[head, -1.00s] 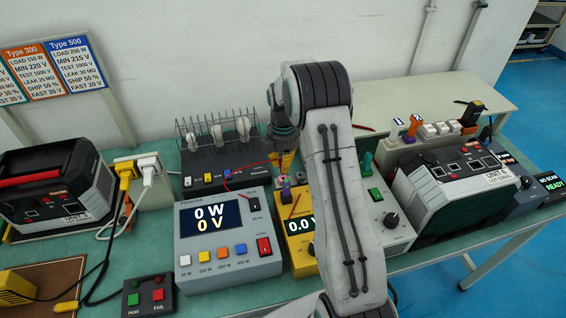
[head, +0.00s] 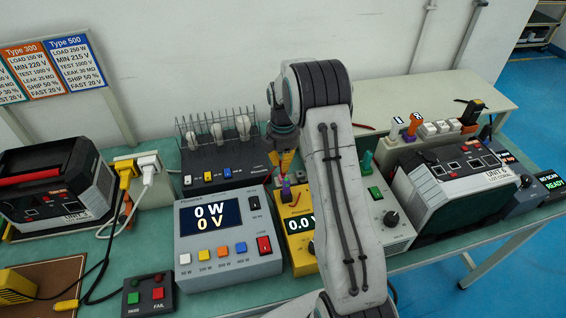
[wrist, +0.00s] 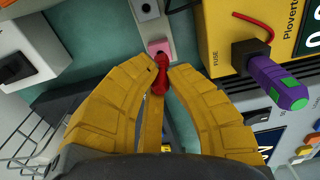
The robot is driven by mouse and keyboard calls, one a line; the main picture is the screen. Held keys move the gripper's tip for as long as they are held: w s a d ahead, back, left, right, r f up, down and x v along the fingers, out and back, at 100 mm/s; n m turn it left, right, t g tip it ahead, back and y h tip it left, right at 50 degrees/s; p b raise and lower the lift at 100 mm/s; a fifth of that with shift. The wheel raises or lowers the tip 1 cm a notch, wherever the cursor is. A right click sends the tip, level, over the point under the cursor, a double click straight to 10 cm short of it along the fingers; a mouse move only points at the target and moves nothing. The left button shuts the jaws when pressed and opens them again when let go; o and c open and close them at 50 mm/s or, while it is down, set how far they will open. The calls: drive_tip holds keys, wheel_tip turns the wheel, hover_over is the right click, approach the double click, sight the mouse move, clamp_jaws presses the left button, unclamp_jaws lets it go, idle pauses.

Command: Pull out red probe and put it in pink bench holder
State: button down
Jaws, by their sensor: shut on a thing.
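In the wrist view the red probe (wrist: 161,72) is between the two yellow fingertips of my gripper (wrist: 162,68), which is shut on it. The pink bench holder (wrist: 159,47) is a small pink block right at the tip end of the probe. The probe overlaps its near edge in the picture. I cannot tell whether the probe is inside the holder or just above it. In the head view my gripper (head: 285,163) points down behind the yellow meter, and the probe and holder are too small there to make out well.
A yellow meter (wrist: 218,30) stands close beside the gripper, with a purple and green probe (wrist: 280,82) sticking out of it. The grey load box (head: 228,262) is left of the meter. A dark unit with a wire rack (head: 225,168) stands behind. A green-knobbed grey box (head: 386,218) is to the right.

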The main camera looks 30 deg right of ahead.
drive_tip(key=shift+m+t+b, duration=0.3)
drive_tip(key=shift+m+b, duration=0.2)
drive_tip(key=shift+b, duration=0.85)
idle(1.3)
drive_tip(key=shift+f+b, duration=0.55)
drive_tip(key=shift+f, duration=0.2)
drive_tip(key=c, duration=1.3)
unclamp_jaws()
drive_tip(key=shift+r, duration=0.15)
